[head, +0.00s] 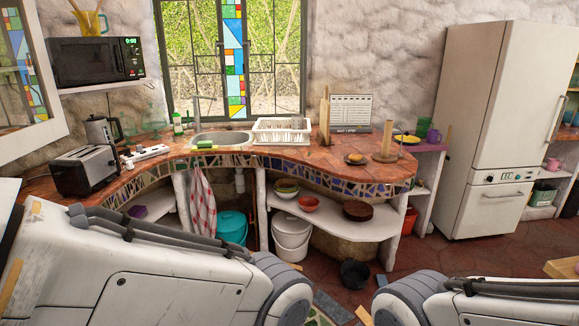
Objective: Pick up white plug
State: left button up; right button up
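A long white piece that looks like a power strip (150,152) lies on the tiled counter (225,160), right of the toaster. A small white object, possibly the white plug (128,163), lies at its left end close to the toaster. It is too small to tell its exact shape or whether it is plugged in. My two arms show only as large white links along the bottom. Both of my grippers are out of view, and nothing of mine touches the white pieces.
A silver toaster (86,170) and a kettle (103,131) stand left of the white pieces. A sink (222,138) and a white dish rack (281,131) are to the right. A green sponge (204,145) lies before the sink. A fridge (500,120) stands at right.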

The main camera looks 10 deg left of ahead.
aim_at(129, 165)
jog(key=u, duration=0.65)
jog(key=i, duration=1.55)
jog(key=u, duration=0.9)
